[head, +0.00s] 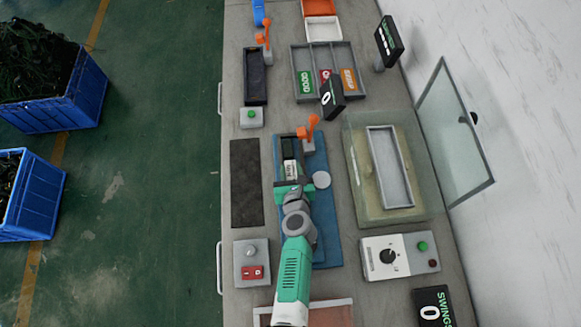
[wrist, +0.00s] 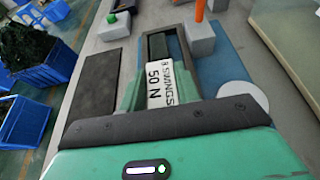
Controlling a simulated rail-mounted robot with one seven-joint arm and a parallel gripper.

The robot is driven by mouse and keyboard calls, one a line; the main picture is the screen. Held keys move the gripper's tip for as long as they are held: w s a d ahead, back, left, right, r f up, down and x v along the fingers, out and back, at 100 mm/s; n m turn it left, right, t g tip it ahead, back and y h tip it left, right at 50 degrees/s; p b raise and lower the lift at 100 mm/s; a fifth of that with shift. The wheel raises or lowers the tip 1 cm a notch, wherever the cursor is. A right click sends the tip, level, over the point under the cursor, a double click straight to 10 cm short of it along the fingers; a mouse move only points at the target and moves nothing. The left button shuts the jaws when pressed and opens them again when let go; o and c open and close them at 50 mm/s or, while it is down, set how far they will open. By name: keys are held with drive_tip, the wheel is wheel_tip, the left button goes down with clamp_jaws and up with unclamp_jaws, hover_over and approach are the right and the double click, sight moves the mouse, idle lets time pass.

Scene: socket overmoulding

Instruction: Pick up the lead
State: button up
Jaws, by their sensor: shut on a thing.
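My gripper (head: 291,180) is over the blue mat (head: 322,240), pointing to the far end of the bench. In the wrist view my gripper (wrist: 160,72) has its fingers on both sides of a white label (wrist: 162,84) reading "8 SWINGS 50 N". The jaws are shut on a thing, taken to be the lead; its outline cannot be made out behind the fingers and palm. A dark channel (head: 289,147) lies just beyond the fingertips, by a grey block with an orange lever (head: 311,128). Whether the lead touches the mat or channel cannot be told.
A dark flat pad (head: 246,185) lies left of the mat. A clear enclosure (head: 413,212) with an open glass door (head: 455,130) stands to the right. A divided grey tray (head: 296,62) is farther back. A red-button box (head: 252,281) and dial box (head: 372,272) are nearer.

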sight(291, 172)
drive_tip(key=shift+r, duration=0.1)
wheel_tip(291, 172, up, 18)
drive_tip(key=p, duration=1.5)
drive_tip(key=shift+p, duration=0.35)
